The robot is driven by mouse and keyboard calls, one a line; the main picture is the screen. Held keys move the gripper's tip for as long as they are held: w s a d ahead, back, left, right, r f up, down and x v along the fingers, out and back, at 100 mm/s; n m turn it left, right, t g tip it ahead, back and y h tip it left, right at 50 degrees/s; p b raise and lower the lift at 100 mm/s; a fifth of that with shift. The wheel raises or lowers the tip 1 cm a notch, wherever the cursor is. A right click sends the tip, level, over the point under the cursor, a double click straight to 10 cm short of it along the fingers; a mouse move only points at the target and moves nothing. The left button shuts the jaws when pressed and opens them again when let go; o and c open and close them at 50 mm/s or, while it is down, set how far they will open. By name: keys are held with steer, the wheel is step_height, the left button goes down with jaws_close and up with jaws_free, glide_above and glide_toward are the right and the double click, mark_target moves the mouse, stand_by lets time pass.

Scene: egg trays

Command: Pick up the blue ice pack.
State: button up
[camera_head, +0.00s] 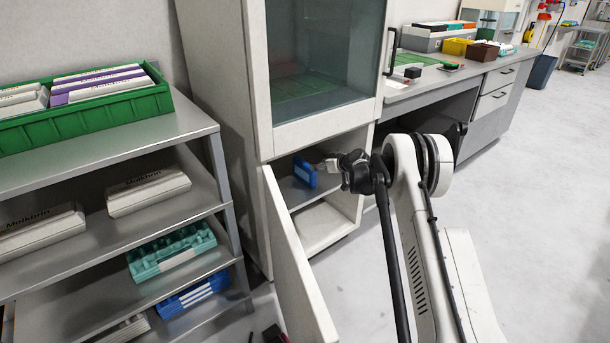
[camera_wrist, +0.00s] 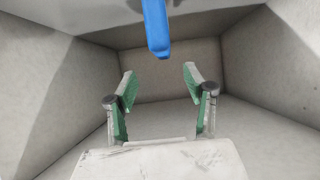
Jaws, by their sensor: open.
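The blue ice pack (camera_head: 305,170) stands upright on the shelf inside the open lower compartment of the cabinet. In the wrist view the blue ice pack (camera_wrist: 156,28) shows at the top middle, beyond and above the open fingers, partly cut off by the frame edge. My gripper (camera_head: 330,164) is at the compartment's opening, just right of the ice pack in the head view. In the wrist view my gripper (camera_wrist: 160,82) is open and empty, its two green-padded fingers apart. The pack lies between the finger lines but not between the pads.
The cabinet door (camera_head: 296,262) hangs open in front. A metal shelf rack (camera_head: 150,130) with a green crate (camera_head: 95,122) and a teal egg tray (camera_head: 150,268) stands left. A workbench (camera_head: 440,85) stands behind right. The floor at right is clear.

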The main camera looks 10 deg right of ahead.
mark_target(308, 165)
steer(key=b+x, duration=0.1)
steer(key=x, duration=0.5)
steer(key=b+x, duration=0.2)
steer(key=x, duration=0.1)
steer(key=shift+a+f+b, duration=0.2)
steer(key=shift+a+b, duration=0.1)
steer(key=shift+w+a+f, duration=0.1)
steer(key=shift+w+a, duration=0.05)
steer(key=shift+w, duration=0.25)
steer(key=shift+w+a+f, duration=0.15)
steer(key=shift+w, duration=0.25)
jaws_close()
